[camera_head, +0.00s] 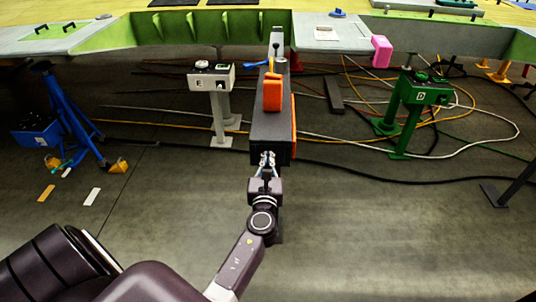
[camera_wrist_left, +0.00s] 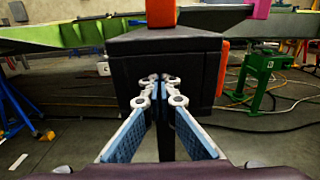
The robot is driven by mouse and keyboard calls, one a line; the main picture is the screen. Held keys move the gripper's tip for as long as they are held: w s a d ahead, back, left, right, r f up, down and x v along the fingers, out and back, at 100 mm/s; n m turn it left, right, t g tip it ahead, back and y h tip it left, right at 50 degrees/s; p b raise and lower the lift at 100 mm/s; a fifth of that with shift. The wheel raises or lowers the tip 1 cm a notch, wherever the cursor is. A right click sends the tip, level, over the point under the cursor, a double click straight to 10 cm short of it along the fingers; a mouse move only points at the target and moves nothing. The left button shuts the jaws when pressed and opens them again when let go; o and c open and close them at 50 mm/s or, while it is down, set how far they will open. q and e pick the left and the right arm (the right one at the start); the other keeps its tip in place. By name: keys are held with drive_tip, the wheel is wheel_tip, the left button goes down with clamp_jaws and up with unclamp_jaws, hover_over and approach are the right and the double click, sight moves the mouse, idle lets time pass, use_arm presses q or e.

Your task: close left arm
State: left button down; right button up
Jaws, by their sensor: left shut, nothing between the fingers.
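A long black box-shaped jig arm (camera_head: 270,130) with orange parts (camera_head: 273,92) runs from the wing edge toward me. My left gripper (camera_head: 267,158) is at its near end face, with its fingertips close together. In the left wrist view the black box (camera_wrist_left: 190,58) fills the middle, and the gripper (camera_wrist_left: 160,85) is in front of its face with nothing between the fingers. I cannot tell whether the tips touch the face. My right gripper is not in view.
A grey pedestal marked E (camera_head: 211,78) stands left of the jig arm and a green pedestal marked D (camera_head: 425,95) right of it. A blue stand (camera_head: 72,120) is at far left. The green wing structure (camera_head: 200,28) spans the back. Cables cross the floor; the near right floor is clear.

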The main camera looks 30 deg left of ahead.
use_arm(q)
drive_tip(key=b+x, duration=0.1)
drive_tip(key=x, duration=0.7)
drive_tip(key=shift+w+a, duration=0.1)
drive_tip(key=shift+w, duration=0.15)
drive_tip(key=shift+s+r, duration=0.1)
drive_tip(key=shift+s, duration=0.05)
